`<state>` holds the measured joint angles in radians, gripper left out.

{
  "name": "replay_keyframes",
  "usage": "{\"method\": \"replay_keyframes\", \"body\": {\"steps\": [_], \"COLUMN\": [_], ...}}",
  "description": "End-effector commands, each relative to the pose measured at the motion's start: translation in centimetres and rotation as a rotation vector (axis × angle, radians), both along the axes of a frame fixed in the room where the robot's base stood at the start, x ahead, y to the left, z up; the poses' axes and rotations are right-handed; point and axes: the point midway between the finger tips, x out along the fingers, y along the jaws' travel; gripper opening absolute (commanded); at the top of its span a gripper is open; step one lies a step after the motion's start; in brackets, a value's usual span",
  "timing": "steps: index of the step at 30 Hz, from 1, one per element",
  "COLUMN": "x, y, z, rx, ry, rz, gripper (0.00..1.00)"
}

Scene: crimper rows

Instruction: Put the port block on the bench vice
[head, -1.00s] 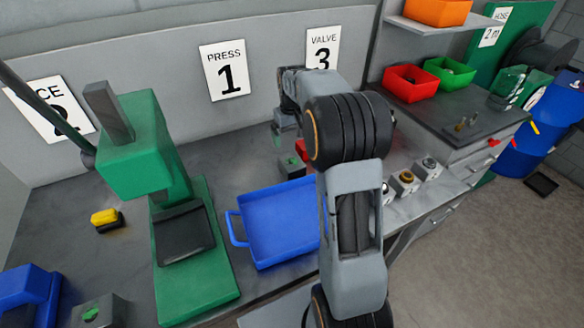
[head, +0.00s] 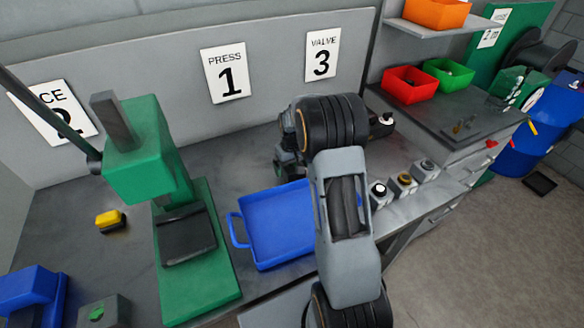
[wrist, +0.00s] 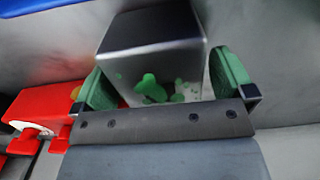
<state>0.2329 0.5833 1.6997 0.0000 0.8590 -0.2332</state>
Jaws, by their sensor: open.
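A grey metal block with green patches, which looks like the port block (wrist: 150,55), sits between the two green fingers of my gripper (wrist: 165,85) in the wrist view. The fingers are apart, one on each side of it; I cannot tell whether either touches it. In the head view my gripper (head: 288,162) is low over the bench behind the blue tray, and the block there is mostly hidden by my arm. The blue bench vice (head: 32,294) stands at the lower left, cut by the picture edge.
A green press (head: 165,170) and a blue tray (head: 275,225) stand between vice and gripper. Another grey block with green (head: 104,312) is by the vice. A yellow-black item (head: 110,220) lies left of the press. A red part (wrist: 45,110) is close beside my left finger.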

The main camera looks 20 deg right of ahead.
Motion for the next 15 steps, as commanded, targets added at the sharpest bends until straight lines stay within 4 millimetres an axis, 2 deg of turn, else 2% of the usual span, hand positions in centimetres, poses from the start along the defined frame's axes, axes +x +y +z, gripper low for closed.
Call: {"method": "replay_keyframes", "body": {"steps": [4, 11, 15], "x": [-0.01, -0.01, -0.01], "y": [0.01, 0.01, 0.01], "z": [-0.75, -0.79, -0.78], "rx": [0.000, 0.000, 0.000], "ry": [0.000, 0.000, 0.000], "rz": [0.000, 0.000, 0.000], "gripper": [1.00, 0.99, 0.86]}}
